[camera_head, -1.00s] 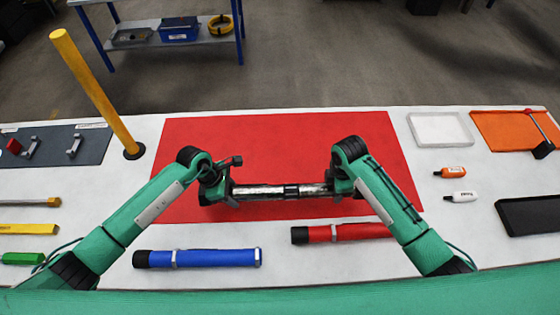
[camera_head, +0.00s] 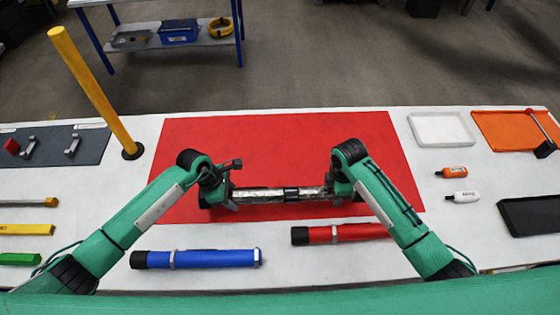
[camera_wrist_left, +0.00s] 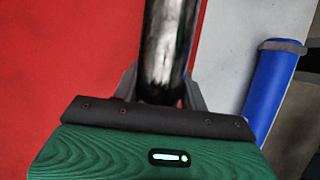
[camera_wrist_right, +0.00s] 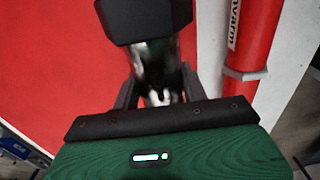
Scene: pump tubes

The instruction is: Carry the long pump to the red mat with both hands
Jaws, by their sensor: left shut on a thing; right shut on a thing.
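The long pump (camera_head: 262,195) is a silvery tube with a dark band near its middle, lying left to right over the front part of the red mat (camera_head: 280,145). My left gripper (camera_head: 226,200) is shut on its left part, and the tube also shows between the fingers in the left wrist view (camera_wrist_left: 165,50). My right gripper (camera_head: 334,193) is shut on its right part. I cannot tell for sure whether the pump touches the mat.
A blue tube (camera_head: 200,259) and a red tube (camera_head: 340,233) lie on the white table in front of the mat. A yellow post (camera_head: 95,90) stands at the mat's left. A white tray (camera_head: 440,143), small bottles (camera_head: 452,172) and a black tray (camera_head: 530,230) are at the right.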

